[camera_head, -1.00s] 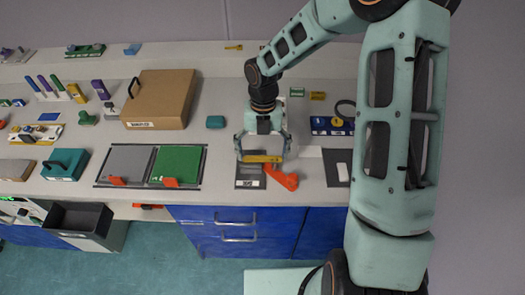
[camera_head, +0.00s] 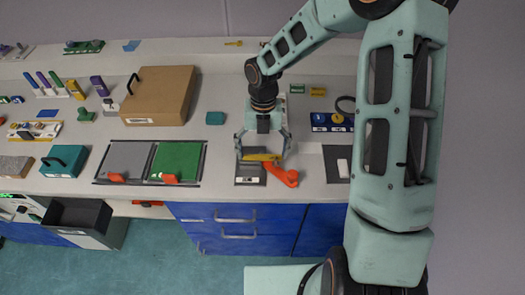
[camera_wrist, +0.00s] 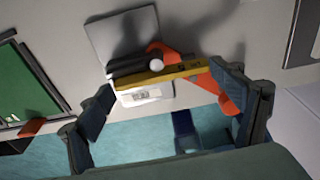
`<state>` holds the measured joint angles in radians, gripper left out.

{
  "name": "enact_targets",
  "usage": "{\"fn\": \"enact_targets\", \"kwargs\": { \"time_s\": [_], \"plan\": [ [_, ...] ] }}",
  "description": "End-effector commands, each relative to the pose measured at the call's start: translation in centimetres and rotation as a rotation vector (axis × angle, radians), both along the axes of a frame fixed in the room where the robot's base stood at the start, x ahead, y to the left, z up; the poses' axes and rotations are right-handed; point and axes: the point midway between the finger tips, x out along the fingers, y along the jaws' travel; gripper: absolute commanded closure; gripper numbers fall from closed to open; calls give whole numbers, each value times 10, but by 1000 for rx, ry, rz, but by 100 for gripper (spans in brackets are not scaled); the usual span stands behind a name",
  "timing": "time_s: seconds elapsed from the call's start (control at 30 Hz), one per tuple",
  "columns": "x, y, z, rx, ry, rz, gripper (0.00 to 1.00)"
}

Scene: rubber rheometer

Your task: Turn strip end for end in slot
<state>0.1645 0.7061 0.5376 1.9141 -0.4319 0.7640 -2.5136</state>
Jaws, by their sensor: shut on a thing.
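A green and grey panel pair (camera_head: 176,163) lies left of the fixture. A brown box (camera_head: 160,97) stands behind the panels. A blue rack (camera_head: 326,122) and a dark mat (camera_head: 334,153) lie to the right. The counter's front edge is close to the fixture.

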Motion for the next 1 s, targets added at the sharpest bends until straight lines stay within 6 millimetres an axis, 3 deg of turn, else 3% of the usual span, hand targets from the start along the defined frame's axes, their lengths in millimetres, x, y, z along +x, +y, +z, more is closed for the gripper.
{"fn": "enact_targets", "kwargs": {
  "time_s": [0.3, 0.33, 0.43, 0.77, 1.0],
  "plan": [
    [0, 0, -7, 0, 0, 0, 35],
    [0, 0, -7, 0, 0, 0, 12],
    [0, 0, -6, 0, 0, 0, 1],
    [0, 0, -5, 0, 0, 0, 0],
    [6, -1, 28, 1, -5, -2, 0]
  ]
}}
